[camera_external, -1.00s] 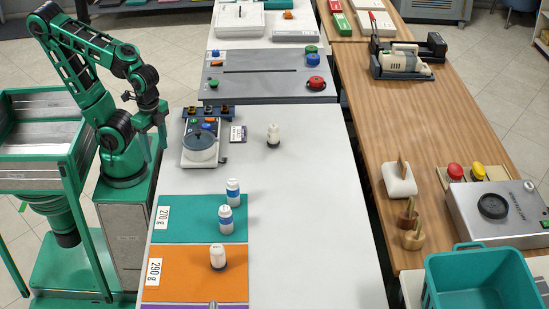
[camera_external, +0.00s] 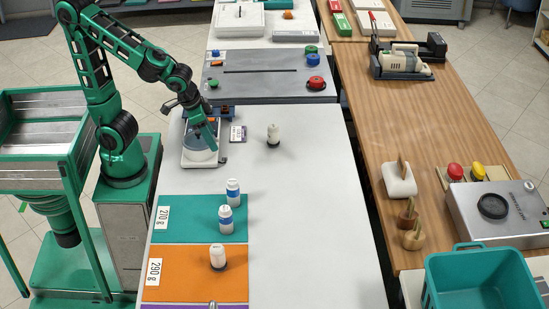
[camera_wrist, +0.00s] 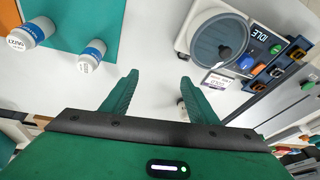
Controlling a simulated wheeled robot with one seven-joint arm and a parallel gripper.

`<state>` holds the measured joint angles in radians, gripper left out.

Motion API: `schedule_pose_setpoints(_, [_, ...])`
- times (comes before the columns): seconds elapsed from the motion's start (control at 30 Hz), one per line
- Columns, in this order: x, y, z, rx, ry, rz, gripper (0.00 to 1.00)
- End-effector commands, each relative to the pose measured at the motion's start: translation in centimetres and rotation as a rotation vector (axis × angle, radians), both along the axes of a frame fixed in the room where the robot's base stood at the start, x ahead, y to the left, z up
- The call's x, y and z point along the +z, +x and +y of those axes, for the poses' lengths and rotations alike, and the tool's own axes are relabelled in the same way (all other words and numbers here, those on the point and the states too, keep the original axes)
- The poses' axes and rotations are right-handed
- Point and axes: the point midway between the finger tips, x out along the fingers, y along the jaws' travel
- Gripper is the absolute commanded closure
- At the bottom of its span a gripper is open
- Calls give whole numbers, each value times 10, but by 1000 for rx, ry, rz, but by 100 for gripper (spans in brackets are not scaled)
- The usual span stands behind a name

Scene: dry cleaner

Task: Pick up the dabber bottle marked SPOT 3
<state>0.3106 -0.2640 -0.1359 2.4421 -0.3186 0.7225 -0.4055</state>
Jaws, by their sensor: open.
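Several white dabber bottles are in view. One bottle (camera_external: 273,134) with a dark base stands alone on the bare white table. Two with blue bands, a rear one (camera_external: 233,191) and a front one (camera_external: 226,219), stand on the teal mat; they also show in the wrist view (camera_wrist: 92,55) (camera_wrist: 33,32). Another bottle (camera_external: 218,256) stands on the orange mat. I cannot read which is SPOT 3. My gripper (camera_external: 207,138) is open and empty, above the table by the round-topped device. In the wrist view, its right finger partly hides a white object.
The round-topped device (camera_wrist: 219,43), with a display reading IDLE, stands close to my gripper, beside a small label card (camera_external: 238,134). A grey panel with knobs (camera_external: 265,87) lies behind. The white table's right half (camera_external: 315,220) is clear.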

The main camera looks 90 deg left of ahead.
Motion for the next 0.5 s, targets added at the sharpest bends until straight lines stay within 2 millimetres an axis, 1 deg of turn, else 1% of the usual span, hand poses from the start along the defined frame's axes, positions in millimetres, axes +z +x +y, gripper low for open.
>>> schedule_pose_setpoints(0.03, [-7, 21, 12, 80, 27, -48, 46])
schedule_pose_setpoints(0.1, [-10, 50, 35, 201, 70, -144, 46])
schedule_pose_setpoints(0.17, [-10, 74, 54, 289, 110, -232, 46])
schedule_pose_setpoints(0.2, [-9, 88, 67, 339, 137, -292, 46])
schedule_pose_setpoints(0.33, [3, 124, 100, 450, 220, -473, 46])
schedule_pose_setpoints(0.4, [10, 139, 112, 482, 258, -560, 46])
schedule_pose_setpoints(0.5, [24, 156, 126, 509, 306, -677, 46])
